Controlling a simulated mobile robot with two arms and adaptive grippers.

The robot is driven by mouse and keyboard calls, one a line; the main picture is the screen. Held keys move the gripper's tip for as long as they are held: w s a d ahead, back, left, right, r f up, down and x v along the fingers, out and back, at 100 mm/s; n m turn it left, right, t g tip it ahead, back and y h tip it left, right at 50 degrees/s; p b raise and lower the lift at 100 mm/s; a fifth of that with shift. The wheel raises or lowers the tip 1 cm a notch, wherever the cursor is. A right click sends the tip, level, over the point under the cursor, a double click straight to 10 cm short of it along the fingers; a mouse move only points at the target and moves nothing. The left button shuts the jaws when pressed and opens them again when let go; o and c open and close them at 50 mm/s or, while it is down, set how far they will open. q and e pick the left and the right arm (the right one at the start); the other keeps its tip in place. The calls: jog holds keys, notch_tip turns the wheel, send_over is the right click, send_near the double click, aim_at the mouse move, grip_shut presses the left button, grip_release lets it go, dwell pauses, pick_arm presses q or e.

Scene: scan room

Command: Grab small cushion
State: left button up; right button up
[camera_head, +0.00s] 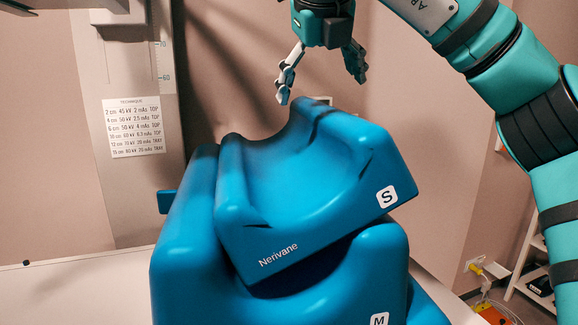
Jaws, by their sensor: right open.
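The small cushion (300,190) is blue with a hollowed top, marked "S" and "Nerivane". It rests tilted on a larger blue cushion (345,275) marked "M". My right gripper (322,88) is above the small cushion's far edge, pointing down with its fingers spread. It is open and empty. How far apart in depth the fingertips and the cushion are is hard to tell. My left gripper is not in view.
The cushions stand on a pale table (75,290). A grey column (135,120) with a scale and a technique chart (135,127) rises behind at left. A white shelf (535,262) and a yellow plug (480,261) are at the lower right.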

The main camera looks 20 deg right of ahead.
aim_at(320, 109)
jog(key=x, duration=0.3)
jog(key=shift+w+d+f, duration=0.1)
jog(key=shift+w+f, duration=0.1)
jog(key=shift+w+d+f, duration=0.15)
jog(key=shift+w+f, duration=0.1)
jog(key=shift+f, duration=0.15)
jog(key=x, duration=0.5)
jog(key=shift+d, duration=0.3)
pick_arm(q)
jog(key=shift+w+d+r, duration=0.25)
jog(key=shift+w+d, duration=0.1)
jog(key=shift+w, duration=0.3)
pick_arm(e)
jog(key=shift+a, duration=0.1)
jog(key=shift+s, duration=0.1)
jog(key=shift+c, duration=0.9)
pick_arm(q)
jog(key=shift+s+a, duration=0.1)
pick_arm(e)
jog(key=c, duration=1.6)
